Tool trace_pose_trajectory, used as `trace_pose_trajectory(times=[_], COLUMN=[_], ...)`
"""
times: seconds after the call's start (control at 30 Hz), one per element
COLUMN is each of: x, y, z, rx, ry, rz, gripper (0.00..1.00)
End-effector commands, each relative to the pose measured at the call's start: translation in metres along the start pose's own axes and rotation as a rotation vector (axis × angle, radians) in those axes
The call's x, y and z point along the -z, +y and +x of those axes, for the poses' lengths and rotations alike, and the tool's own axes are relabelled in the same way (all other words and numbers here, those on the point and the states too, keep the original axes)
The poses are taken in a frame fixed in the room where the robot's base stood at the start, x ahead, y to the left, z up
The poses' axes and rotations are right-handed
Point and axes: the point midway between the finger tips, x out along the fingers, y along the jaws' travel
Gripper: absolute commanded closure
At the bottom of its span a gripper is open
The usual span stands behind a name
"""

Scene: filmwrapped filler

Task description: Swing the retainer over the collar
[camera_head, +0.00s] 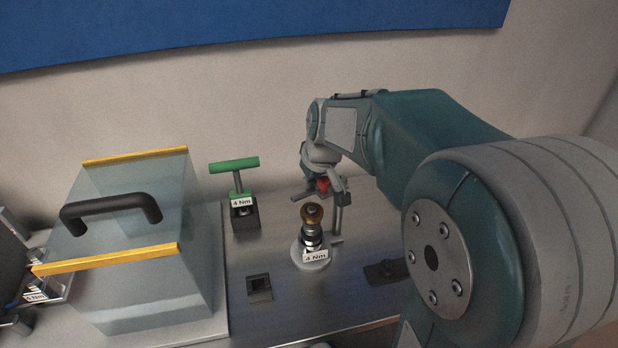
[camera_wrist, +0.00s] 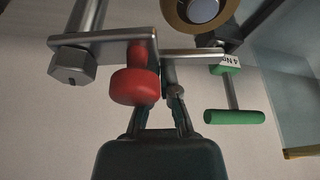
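The brass-coloured collar (camera_head: 312,213) tops a dark and silver stem on a round pale base with a "4 Nm" tag; its ring also shows at the top of the wrist view (camera_wrist: 178,18). The retainer (camera_wrist: 105,44) is a flat grey bar with a hex bolt (camera_wrist: 72,68) at one end, a red knob (camera_wrist: 135,87) and a thin arm reaching toward the collar. In the head view the red knob (camera_head: 323,184) is behind and above the collar. My gripper (camera_wrist: 168,85) has its fingers close together, beside the knob; its contact with it is unclear.
A green T-handle (camera_head: 235,165) stands in a dark block left of the collar. A clear box (camera_head: 150,300) with a black handle and yellow edges fills the left. A small square socket block (camera_head: 259,285) and a dark flat plate (camera_head: 385,271) lie on the metal table.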

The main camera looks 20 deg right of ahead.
Motion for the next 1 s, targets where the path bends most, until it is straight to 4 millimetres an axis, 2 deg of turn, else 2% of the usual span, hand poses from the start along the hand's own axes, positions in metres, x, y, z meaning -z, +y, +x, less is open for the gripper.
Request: trace_pose_trajectory(times=[0.4,1.0], x=[-0.0086,-0.0078], y=[-0.0054,-0.0059], z=[-0.0029,-0.0024], rx=[-0.001,-0.001], ry=[-0.001,-0.001], rz=[0.0,0.0], gripper=[1.0,1.0])
